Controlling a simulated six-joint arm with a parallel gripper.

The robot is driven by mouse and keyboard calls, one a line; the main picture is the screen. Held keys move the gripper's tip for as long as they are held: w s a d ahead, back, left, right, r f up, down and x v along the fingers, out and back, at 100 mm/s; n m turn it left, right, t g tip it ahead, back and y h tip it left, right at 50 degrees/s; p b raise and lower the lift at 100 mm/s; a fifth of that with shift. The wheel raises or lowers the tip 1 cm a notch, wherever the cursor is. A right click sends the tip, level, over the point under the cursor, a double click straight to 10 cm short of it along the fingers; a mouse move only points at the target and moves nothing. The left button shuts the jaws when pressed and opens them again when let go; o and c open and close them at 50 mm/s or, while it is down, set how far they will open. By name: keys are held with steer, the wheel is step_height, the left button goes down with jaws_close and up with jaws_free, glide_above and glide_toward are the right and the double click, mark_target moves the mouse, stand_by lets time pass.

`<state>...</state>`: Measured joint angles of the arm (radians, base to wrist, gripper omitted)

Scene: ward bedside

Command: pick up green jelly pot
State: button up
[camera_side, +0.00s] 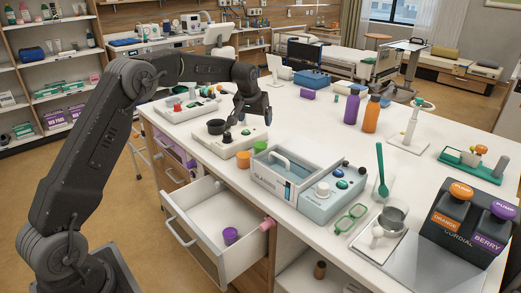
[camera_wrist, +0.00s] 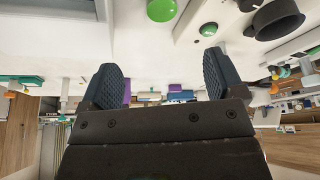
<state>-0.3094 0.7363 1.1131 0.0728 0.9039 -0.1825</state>
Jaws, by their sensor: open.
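A small green pot (camera_side: 260,147) stands on the white counter beside an orange pot (camera_side: 243,160), left of the blue-and-white glasses box. A round green shape, apparently the green pot (camera_wrist: 161,10), shows at the top edge of the wrist view, partly cut off. My gripper (camera_side: 241,118) is over the counter near the white panel with a dark pan, behind and left of the green pot. In the wrist view my gripper (camera_wrist: 160,82) has its two fingers wide apart with nothing between them. The fingers are apart from the green pot.
The white panel (camera_side: 229,148) with knobs and a dark pan (camera_side: 216,127) is close to my gripper. The glasses box (camera_side: 283,180) stands right of the pots. An open drawer (camera_side: 205,205) juts out below, holding a purple pot (camera_side: 231,235). Bottles (camera_side: 371,114) stand further back.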

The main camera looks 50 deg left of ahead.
mark_target(261, 143)
steer(key=x, duration=1.4)
steer(key=shift+w+a+f, duration=0.15)
steer(key=shift+a, duration=0.1)
steer(key=shift+c, duration=0.5)
steer(key=c, duration=0.9)
steer(key=shift+o, duration=0.2)
